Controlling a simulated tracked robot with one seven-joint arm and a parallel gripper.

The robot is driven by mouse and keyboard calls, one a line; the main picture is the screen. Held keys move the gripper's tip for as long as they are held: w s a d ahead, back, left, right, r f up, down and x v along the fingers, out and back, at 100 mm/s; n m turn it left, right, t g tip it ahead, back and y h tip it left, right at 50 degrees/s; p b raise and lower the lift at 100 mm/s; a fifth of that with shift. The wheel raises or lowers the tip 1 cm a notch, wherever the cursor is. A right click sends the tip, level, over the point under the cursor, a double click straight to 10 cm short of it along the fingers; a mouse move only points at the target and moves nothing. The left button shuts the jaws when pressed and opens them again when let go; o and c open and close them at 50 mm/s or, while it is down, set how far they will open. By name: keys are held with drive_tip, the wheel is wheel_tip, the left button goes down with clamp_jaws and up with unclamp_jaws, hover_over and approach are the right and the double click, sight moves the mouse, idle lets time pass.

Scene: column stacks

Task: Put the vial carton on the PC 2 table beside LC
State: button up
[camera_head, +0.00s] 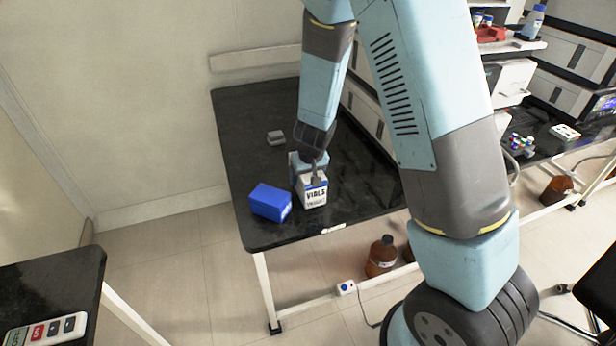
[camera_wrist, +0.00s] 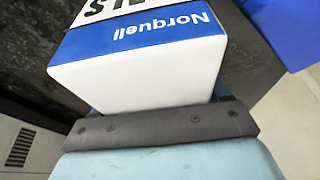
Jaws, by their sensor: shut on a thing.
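The fingertips are mostly hidden.
A blue box (camera_head: 270,202) lies just left of the carton, near the table's front edge. A small grey object (camera_head: 276,138) sits farther back. Brown bottles (camera_head: 381,256) stand on the floor below. Another black table (camera_head: 50,285) is at lower left. The table's back left is clear.

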drive_tip(key=shift+f, duration=0.25)
drive_tip(key=o, duration=1.6)
drive_tip(key=shift+v, duration=6.1)
